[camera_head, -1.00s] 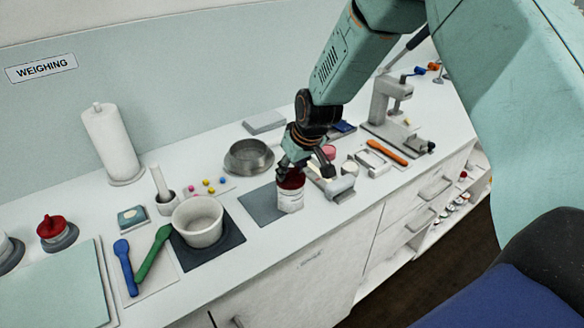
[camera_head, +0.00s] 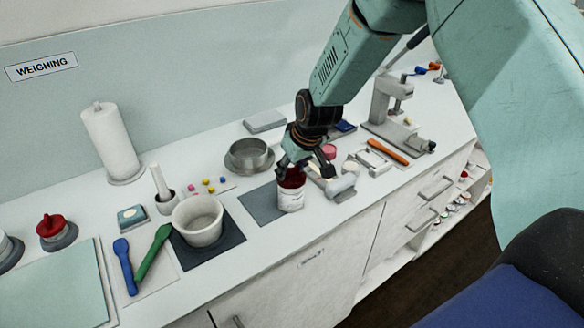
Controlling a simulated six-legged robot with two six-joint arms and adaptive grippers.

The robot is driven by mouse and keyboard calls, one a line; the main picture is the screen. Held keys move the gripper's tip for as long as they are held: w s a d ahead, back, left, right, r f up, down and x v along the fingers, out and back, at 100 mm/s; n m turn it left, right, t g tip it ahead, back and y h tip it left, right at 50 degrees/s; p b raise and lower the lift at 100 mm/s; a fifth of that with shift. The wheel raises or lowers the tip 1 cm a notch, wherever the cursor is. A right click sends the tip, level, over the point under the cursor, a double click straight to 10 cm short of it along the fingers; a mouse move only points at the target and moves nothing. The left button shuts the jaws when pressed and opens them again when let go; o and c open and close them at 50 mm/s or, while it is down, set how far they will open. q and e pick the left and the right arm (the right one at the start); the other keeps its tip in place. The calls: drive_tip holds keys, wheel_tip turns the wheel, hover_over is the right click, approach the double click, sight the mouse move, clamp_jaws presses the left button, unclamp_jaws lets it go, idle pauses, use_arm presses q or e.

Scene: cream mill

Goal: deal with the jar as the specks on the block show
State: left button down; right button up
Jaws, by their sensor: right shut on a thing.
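The jar (camera_head: 291,197) is white with a dark red lid and a label. It stands upright at the right edge of a grey mat (camera_head: 262,205). My right gripper (camera_head: 292,171) comes down from above and is shut on the jar at its lid. The fingers partly hide the lid. Behind and right of the jar is a cluster of small items, partly hidden by the gripper. I cannot make out a block with specks for certain. My left gripper is not in view.
A white mortar (camera_head: 199,220) stands on a dark mat to the left. A green spatula (camera_head: 153,252) and a blue one (camera_head: 125,266) lie beside it. A metal bowl (camera_head: 249,155) is behind the jar.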

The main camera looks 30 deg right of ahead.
drive_tip(key=o, duration=0.6)
drive_tip(key=shift+s+a+f, duration=0.1)
drive_tip(key=shift+s+f, duration=0.3)
drive_tip(key=shift+f, duration=0.2)
drive_tip(key=shift+o, duration=1.4)
drive_tip(key=shift+w, duration=0.25)
drive_tip(key=shift+r, duration=0.15)
drive_tip(key=shift+o, duration=0.3)
drive_tip(key=shift+o, duration=0.7)
drive_tip(key=shift+r, duration=0.1)
drive_tip(key=shift+o, duration=1.4)
drive_tip(key=shift+w, duration=0.1)
